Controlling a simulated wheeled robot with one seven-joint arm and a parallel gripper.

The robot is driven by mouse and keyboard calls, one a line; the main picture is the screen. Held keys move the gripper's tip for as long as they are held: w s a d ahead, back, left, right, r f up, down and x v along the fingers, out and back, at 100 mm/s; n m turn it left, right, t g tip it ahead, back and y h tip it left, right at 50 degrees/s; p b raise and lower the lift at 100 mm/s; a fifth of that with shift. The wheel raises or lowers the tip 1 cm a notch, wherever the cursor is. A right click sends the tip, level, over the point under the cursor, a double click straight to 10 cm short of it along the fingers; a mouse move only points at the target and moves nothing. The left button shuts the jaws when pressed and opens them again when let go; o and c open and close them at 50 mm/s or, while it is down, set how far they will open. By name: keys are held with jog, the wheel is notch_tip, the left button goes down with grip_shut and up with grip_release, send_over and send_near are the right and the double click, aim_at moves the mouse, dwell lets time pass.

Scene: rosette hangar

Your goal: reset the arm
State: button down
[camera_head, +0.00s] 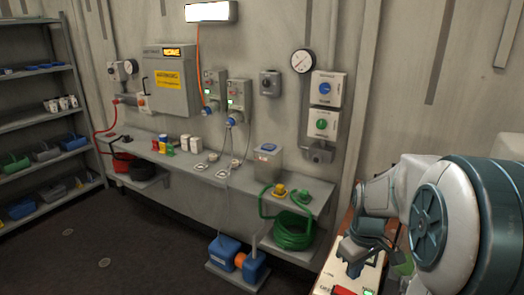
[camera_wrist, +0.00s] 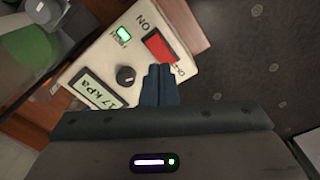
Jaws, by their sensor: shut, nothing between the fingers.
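My gripper (camera_wrist: 159,86) is shut and empty in the wrist view. Its fingertips are over a cream control panel (camera_wrist: 150,22), beside a red rocker switch (camera_wrist: 160,46) with "ON" printed near it; whether they touch it I cannot tell. The panel also has a lit green button (camera_wrist: 124,34), a black knob (camera_wrist: 126,75) and a display (camera_wrist: 97,92) reading about 17 kPa. In the head view my gripper (camera_head: 354,268) points down at the panel (camera_head: 335,272) at the lower right, with my arm folded above it. The red switch (camera_head: 343,291) shows at the bottom edge.
A wall bench (camera_head: 205,170) carries jars, a grey box (camera_head: 268,163) and valves. A green hose coil (camera_head: 293,232) and a blue pump (camera_head: 225,250) sit below. Shelves (camera_head: 40,125) stand at left. The dark floor (camera_head: 110,240) at lower left is clear.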

jog(key=s+a+r+m+t, duration=0.3)
jog(key=s+a+r, duration=0.5)
jog(key=s+a, duration=0.3)
jog(key=shift+s+m+t, duration=0.3)
jog(key=shift+s+m, duration=0.35)
jog(key=shift+m, duration=0.25)
